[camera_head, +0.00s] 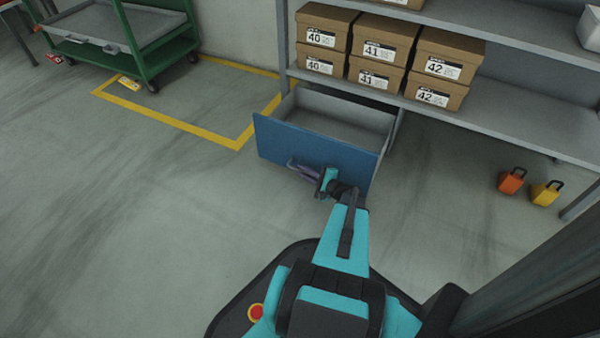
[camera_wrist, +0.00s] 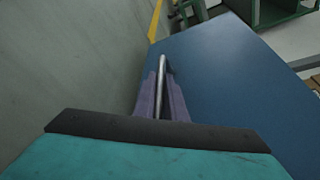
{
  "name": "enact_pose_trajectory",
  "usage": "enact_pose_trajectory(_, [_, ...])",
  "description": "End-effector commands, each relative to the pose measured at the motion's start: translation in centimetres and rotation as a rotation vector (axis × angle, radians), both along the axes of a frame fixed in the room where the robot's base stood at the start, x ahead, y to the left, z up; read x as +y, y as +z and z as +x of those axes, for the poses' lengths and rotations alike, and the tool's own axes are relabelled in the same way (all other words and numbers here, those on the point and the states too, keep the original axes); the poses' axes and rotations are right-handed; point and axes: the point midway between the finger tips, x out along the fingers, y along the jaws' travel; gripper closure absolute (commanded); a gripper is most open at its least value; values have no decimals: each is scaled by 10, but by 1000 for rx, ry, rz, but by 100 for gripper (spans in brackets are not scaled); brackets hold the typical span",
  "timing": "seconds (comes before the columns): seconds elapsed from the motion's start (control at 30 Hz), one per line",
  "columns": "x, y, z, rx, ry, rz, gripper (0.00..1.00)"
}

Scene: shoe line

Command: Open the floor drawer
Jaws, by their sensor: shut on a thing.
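The floor drawer (camera_head: 310,148) has a blue front and a grey inside. It stands pulled out from under the shelf, and the part of its inside that I see looks empty. My gripper (camera_head: 296,166) is at the front face of the drawer. In the wrist view its two purple fingers (camera_wrist: 162,92) are closed around a metal bar handle (camera_wrist: 161,82) on the blue front (camera_wrist: 225,75). The handle is mostly hidden by my gripper in the head view.
Shoe boxes (camera_head: 375,52) stand on the grey shelf (camera_head: 500,125) above. A green cart (camera_head: 140,45) stands at the back left. Floor left of the drawer is clear.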

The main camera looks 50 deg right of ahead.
Motion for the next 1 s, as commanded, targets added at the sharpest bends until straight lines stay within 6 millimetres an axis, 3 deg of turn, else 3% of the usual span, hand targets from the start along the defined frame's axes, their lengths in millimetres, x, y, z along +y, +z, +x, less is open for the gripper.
enact_pose_trajectory(0.33, [-6,0,-6,5,-18,-4,100])
enact_pose_trajectory(0.37, [-6,0,-6,5,-19,-4,86])
enact_pose_trajectory(0.47, [-6,0,-6,4,-17,-4,71])
enact_pose_trajectory(1.0, [-3,3,-13,3,-11,-1,71])
